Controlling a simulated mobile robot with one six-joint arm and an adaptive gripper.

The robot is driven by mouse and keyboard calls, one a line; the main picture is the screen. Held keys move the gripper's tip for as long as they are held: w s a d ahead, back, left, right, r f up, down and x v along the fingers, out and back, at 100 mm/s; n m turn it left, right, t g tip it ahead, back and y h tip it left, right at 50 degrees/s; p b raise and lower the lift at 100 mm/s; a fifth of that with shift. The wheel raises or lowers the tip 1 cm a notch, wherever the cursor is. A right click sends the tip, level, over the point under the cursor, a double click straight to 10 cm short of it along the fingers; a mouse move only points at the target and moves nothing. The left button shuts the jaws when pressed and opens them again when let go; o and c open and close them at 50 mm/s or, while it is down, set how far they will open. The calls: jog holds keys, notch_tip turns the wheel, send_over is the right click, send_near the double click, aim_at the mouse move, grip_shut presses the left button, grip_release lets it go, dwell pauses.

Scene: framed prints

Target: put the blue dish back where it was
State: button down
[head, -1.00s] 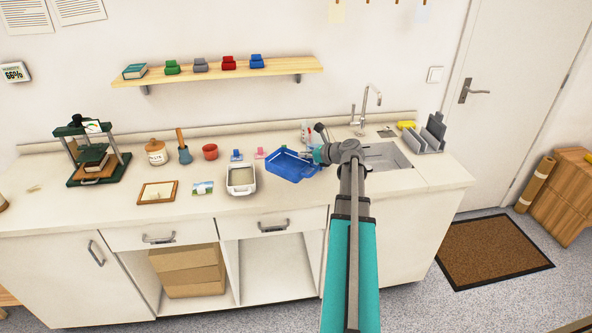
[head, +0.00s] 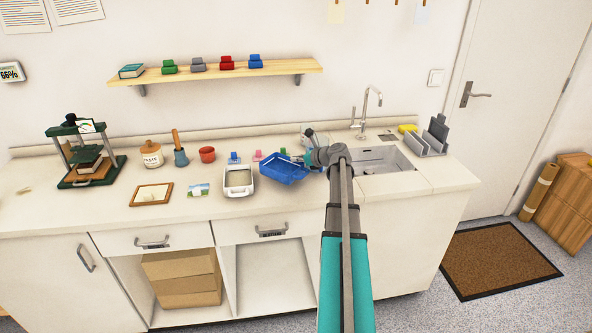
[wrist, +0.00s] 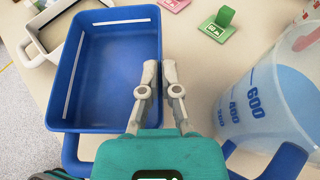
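The blue dish (head: 283,170) is a deep rectangular tray at the counter's middle, right of the white dish (head: 239,181). In the wrist view the blue dish (wrist: 115,85) fills the left side and looks empty. My gripper (wrist: 160,72) has its fingers close together on either side of the dish's right wall, shut on it. In the head view my gripper (head: 308,160) is at the dish's right edge, partly hidden by my arm. The dish looks slightly tilted. I cannot tell its height above the counter.
A clear jug (wrist: 265,100) with blue markings stands close on the right. Pink (wrist: 240,8) and green (wrist: 220,25) tags stand behind the dish. The sink (head: 380,160) is to the right.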

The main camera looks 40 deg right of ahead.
aim_at(296, 166)
jog(key=shift+w+d+f+b, duration=0.15)
jog(key=shift+w+f+b, duration=0.3)
jog(key=shift+f+b, duration=0.3)
jog(key=shift+s+f+b, duration=0.1)
jog(key=shift+f+b, duration=1.15)
jog(key=shift+f, duration=0.15)
jog(key=c, duration=0.8)
grip_release()
jog(key=shift+r, duration=0.2)
jog(key=shift+s+r, duration=0.15)
jog(key=shift+s, duration=0.05)
jog(key=p+v, duration=0.4)
jog(key=v, duration=0.7)
jog(key=shift+s+d+p, duration=0.1)
jog(key=shift+s+p, duration=0.15)
jog(key=shift+p, duration=0.1)
